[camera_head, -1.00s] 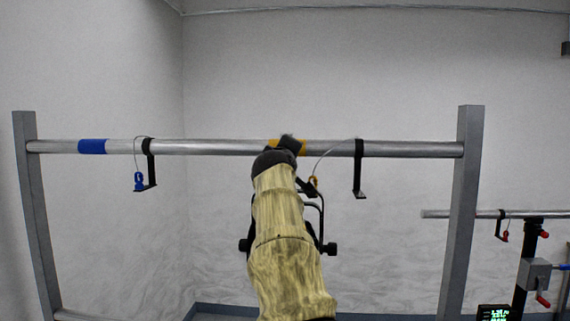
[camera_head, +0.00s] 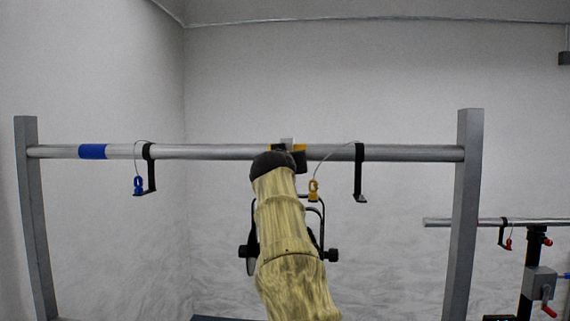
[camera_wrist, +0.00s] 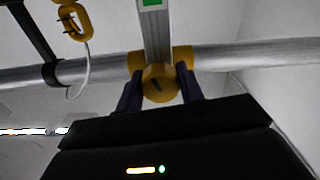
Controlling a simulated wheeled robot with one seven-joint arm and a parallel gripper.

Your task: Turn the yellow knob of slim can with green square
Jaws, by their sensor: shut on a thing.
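In the head view my sleeved arm hides the knob and most of the can. The can's black yoke (camera_head: 322,222) and its side knobs show around my arm, below the pipe. The bracket's top (camera_head: 288,142) shows over the pipe between yellow bands.
The pipe (camera_head: 220,152) runs between two grey posts (camera_head: 466,200). Black hooks hang left and right, with a blue carabiner (camera_head: 138,186) and a yellow carabiner (camera_head: 313,190) on cables. Another rig with red handles (camera_head: 540,270) stands at the right.

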